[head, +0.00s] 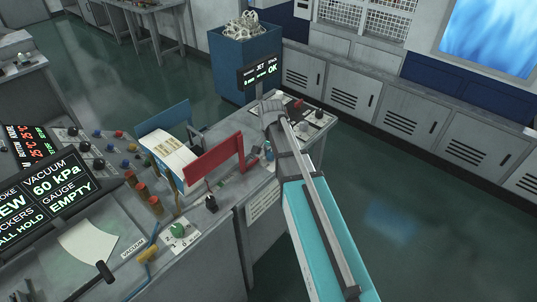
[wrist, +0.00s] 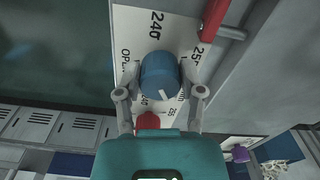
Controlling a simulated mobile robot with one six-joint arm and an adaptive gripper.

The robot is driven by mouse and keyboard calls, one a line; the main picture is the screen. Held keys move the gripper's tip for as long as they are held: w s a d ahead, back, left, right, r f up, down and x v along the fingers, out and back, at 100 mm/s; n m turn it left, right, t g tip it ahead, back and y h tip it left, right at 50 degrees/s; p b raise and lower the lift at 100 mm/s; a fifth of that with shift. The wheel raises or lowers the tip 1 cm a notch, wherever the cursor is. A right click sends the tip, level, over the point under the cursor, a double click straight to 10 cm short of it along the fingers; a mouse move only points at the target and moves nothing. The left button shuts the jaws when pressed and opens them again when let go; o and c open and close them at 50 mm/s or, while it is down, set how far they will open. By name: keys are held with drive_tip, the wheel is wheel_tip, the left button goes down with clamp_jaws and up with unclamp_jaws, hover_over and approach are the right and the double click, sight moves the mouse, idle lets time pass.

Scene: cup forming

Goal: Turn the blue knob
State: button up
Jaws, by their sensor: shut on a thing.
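The blue knob (wrist: 160,76) stands on a white dial plate (wrist: 130,24) printed with numbers such as 240. A white pointer mark on the knob faces the lower edge of the wrist view, slightly right. My gripper (wrist: 161,72) has one finger on each side of the knob and is shut on it. In the head view my gripper (head: 272,108) reaches the far end of the console, below the display. There the arm and gripper hide the knob.
A red knob (wrist: 148,121) sits beside the dial, close to my fingers. A red bar (wrist: 213,20) stands near the plate. A display (head: 260,71) reading JET OK rises behind my gripper. A red panel (head: 213,158) stands left of my arm. Open floor (head: 410,205) lies right.

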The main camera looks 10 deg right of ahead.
drive_tip(key=shift+w+d+n, duration=0.1)
drive_tip(key=shift+d+n, duration=0.05)
drive_tip(key=shift+n, duration=0.25)
drive_tip(key=n, duration=1.3)
drive_tip(key=shift+n, duration=0.3)
idle(0.4)
drive_tip(key=o, duration=1.1)
drive_tip(key=shift+o, duration=0.3)
